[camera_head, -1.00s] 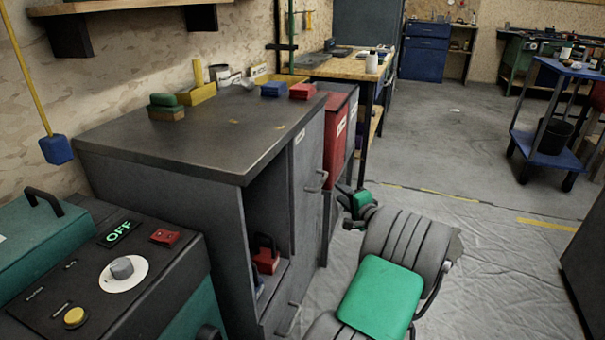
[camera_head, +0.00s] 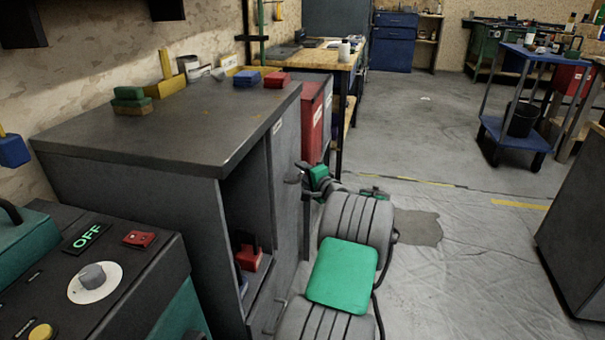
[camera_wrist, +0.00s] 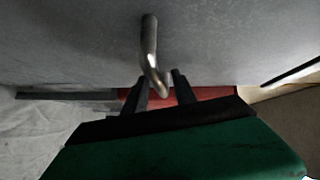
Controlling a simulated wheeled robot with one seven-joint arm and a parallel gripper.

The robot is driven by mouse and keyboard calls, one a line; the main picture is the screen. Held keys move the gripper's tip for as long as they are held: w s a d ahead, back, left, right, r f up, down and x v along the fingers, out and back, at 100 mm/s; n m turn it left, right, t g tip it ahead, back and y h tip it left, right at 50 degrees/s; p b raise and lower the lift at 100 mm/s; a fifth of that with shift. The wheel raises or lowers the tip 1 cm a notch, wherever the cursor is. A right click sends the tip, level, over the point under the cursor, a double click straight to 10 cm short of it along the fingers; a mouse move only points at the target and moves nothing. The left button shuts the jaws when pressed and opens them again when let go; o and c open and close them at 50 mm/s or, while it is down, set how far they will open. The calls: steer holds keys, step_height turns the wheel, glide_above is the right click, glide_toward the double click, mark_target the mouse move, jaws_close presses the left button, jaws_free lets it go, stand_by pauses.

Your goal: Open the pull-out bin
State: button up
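The grey cabinet has a tall closed front panel (camera_head: 286,185), which appears to be the pull-out bin's front. Its curved metal handle (camera_wrist: 149,45) stands out from the panel in the wrist view. My gripper (camera_wrist: 161,88) is open, with its two dark fingers apart. The handle's near end shows between the fingers; I cannot tell whether they touch it. In the head view my gripper (camera_head: 303,176) is at the panel's upper part, and my arm partly blocks the view there.
An open compartment (camera_head: 247,225) with a red object sits left of the panel. A red cabinet (camera_head: 313,122) stands just beyond. A control box with a dial (camera_head: 93,278) is at near left. The floor (camera_head: 450,260) to the right is clear, up to a dark cabinet (camera_head: 575,230).

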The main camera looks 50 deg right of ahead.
jaws_close()
stand_by(1.2)
